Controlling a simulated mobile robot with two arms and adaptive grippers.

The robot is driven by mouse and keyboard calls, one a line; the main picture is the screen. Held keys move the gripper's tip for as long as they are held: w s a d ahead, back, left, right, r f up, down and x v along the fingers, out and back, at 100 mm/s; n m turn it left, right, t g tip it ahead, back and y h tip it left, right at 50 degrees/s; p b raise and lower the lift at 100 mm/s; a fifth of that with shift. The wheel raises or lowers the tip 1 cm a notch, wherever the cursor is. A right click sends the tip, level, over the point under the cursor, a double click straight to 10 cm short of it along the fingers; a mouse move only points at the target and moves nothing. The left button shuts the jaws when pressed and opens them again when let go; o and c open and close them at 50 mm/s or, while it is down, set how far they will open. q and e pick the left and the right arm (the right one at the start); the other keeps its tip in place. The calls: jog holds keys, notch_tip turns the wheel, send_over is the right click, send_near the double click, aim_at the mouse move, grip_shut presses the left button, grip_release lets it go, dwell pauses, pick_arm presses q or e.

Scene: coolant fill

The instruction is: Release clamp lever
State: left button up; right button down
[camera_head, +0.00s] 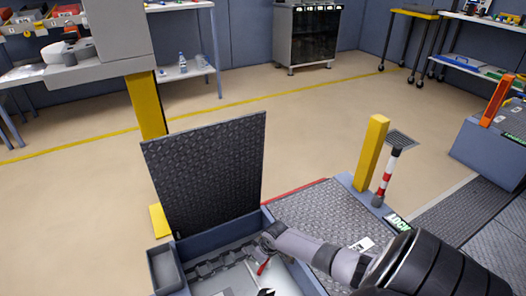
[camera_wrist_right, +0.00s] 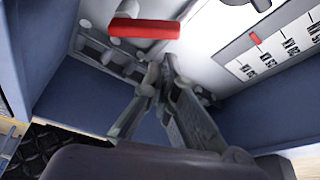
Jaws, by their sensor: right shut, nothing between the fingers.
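A red lever (camera_wrist_right: 145,28) shows near the top of the right wrist view, inside an open floor box. In the head view it is a small red piece (camera_head: 263,267) beside my right gripper (camera_head: 266,242). In the right wrist view my right gripper (camera_wrist_right: 163,70) is shut and empty. Its fingertips lie just below the red lever in the picture; I cannot tell whether they touch it. My left gripper is not in view.
The box's tread-plate lid (camera_head: 208,170) stands open behind it. Inside is a white panel with a marked scale (camera_wrist_right: 275,58). A yellow post (camera_head: 371,152) and a red-and-white lever (camera_head: 387,175) stand to the right. A small dark part (camera_head: 266,292) shows at the bottom edge.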

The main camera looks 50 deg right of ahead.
jog(key=v, duration=0.7)
jog(key=shift+s+r, duration=0.15)
jog(key=shift+r, duration=0.15)
jog(key=shift+a, duration=0.1)
